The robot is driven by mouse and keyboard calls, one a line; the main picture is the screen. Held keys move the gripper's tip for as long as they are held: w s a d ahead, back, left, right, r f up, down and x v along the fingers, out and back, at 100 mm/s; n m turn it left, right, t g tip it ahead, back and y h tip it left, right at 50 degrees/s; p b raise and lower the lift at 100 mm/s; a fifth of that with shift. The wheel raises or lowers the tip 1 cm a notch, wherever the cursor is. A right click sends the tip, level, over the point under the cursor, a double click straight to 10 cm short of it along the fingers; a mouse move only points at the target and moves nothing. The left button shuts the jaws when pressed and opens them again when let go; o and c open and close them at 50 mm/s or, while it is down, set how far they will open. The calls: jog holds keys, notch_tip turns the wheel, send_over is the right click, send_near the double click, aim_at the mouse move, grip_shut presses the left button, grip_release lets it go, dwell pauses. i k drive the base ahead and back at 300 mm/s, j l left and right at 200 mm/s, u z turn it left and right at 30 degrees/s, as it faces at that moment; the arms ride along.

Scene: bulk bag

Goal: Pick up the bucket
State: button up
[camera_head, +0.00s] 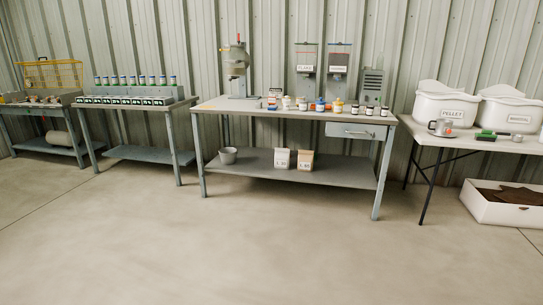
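I cannot make out a handle. My gripper is not in view.
The workbench top (300,114) above the shelf holds several jars and a machine (236,72). Two small boxes (293,160) stand mid-shelf. A folding table (480,139) with white tubs is right, with a white box (500,210) below. The concrete floor (250,250) in front is clear.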

aim_at(229, 155)
jog(key=i+j+u, duration=0.25)
jog(key=i, duration=0.75)
jog(key=i+u, duration=0.25)
jog(key=i, duration=0.7)
jog(key=i+z, duration=0.15)
jog(key=i, duration=0.35)
jog(key=i+j+z, duration=0.15)
jog(key=i, duration=0.35)
jog(key=i+j+z, duration=0.15)
jog(key=i, duration=0.35)
jog(key=i+j+z, duration=0.2)
jog(key=i, duration=0.3)
jog(key=i+j+z, duration=0.25)
jog(key=i+j, duration=0.15)
